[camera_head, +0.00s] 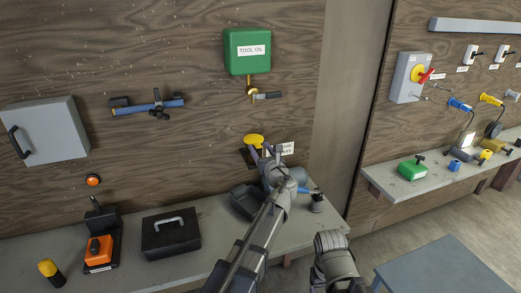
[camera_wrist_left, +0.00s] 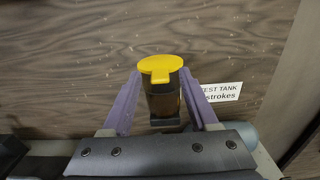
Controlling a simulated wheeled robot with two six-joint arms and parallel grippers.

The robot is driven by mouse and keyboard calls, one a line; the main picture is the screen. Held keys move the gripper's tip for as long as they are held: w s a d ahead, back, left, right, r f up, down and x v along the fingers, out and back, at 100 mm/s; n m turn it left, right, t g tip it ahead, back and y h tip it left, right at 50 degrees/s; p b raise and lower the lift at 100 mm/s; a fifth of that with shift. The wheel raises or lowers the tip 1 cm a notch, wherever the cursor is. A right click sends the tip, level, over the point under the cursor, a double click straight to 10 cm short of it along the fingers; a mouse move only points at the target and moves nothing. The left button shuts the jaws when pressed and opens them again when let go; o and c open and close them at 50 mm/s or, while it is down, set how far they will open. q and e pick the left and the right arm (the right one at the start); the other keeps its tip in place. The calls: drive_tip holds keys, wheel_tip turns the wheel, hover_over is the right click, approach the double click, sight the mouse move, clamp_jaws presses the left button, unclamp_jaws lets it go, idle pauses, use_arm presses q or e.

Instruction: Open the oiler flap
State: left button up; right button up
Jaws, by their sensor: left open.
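The yellow oiler flap (camera_head: 253,140) is on the wooden wall panel above the bench. In the left wrist view the flap (camera_wrist_left: 160,65) lies over the top of a dark brownish oiler cup (camera_wrist_left: 162,100), with a short tab facing me. My left gripper (camera_head: 265,153) is open in front of the oiler. In the left wrist view its purple fingers (camera_wrist_left: 159,78) stand to the left and right of the cup, with gaps visible. I cannot tell how far the tips are from the wall.
A label (camera_wrist_left: 221,92) is right of the oiler. A green tool oil box (camera_head: 247,50) with a small tap hangs above. The bench below holds a dark tray (camera_head: 243,203), a black case (camera_head: 171,234) and an orange switch box (camera_head: 98,251). A grey cabinet (camera_head: 45,131) is at left.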

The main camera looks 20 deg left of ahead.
use_arm(q)
drive_tip(key=shift+c, duration=0.3)
clamp_jaws()
idle(1.1)
